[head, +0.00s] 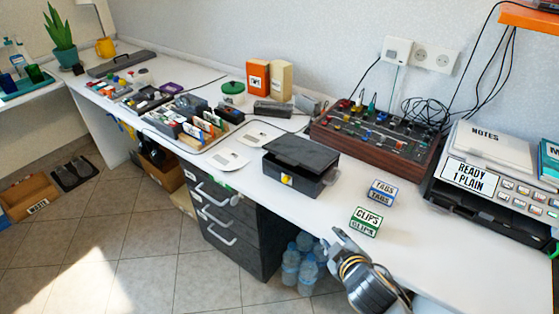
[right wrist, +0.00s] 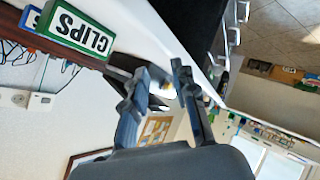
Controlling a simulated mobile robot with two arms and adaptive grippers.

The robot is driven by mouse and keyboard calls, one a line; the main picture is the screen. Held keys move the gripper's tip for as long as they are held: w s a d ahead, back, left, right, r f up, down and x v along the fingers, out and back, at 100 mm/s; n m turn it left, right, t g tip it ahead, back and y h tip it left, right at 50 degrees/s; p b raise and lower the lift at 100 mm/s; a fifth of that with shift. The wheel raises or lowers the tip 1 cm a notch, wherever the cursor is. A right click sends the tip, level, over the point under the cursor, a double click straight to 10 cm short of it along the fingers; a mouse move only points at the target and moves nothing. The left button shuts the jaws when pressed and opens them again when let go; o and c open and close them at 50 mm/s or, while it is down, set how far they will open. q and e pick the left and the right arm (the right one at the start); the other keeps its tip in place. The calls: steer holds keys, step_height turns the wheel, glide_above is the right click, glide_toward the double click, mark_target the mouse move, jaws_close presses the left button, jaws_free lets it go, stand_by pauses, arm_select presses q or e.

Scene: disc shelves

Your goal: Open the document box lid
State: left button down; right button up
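The document box (head: 302,154) is a dark grey box near the front edge of the white desk in the head view. Its flat lid looks down over the box, and a small yellow tag (head: 286,180) is on its front. A grey handle or clasp shows at its right side. My right gripper (head: 334,240) is in front of the desk edge, below and right of the box and apart from it. In the right wrist view, the right gripper (right wrist: 163,76) has its two fingers apart with nothing held; a dark shape behind them is partly hidden. My left gripper is not in view.
A CLIPS box (head: 365,221) and a TAGS box (head: 382,193) stand right of the document box. The CLIPS box is also close in the right wrist view (right wrist: 79,28). A mixer (head: 378,143) and a printer (head: 490,180) stand behind and right. Drawers (head: 235,225) are under the desk.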

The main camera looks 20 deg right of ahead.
mark_target(287, 160)
steer(key=w+r+n+t, duration=0.1)
steer(key=w, duration=0.1)
steer(key=w+r+n+t+y, duration=0.1)
steer(key=w+r+n, duration=0.1)
steer(key=w+r+n+t, duration=0.1)
steer(key=w, duration=0.1)
steer(key=shift+w+d+r+n+t+y, duration=0.2)
steer(key=shift+w+r+n+t+y, duration=0.1)
steer(key=shift+r+n+t+y, duration=0.1)
steer(key=w+a+n+y, duration=0.1)
steer(key=w+n, duration=0.1)
steer(key=w, duration=0.3)
steer(key=w+a+r+n+y, duration=0.1)
steer(key=w+a+n+y, duration=0.1)
steer(key=w, duration=0.4)
steer(key=w+a+r+n+t+y, duration=0.1)
steer(key=w+a+n, duration=0.1)
steer(key=w, duration=0.4)
steer(key=shift+w+a+r+n+y+p, duration=0.15)
steer(key=shift+n+y+p, duration=0.25)
steer(key=shift+n, duration=0.2)
jaws_close()
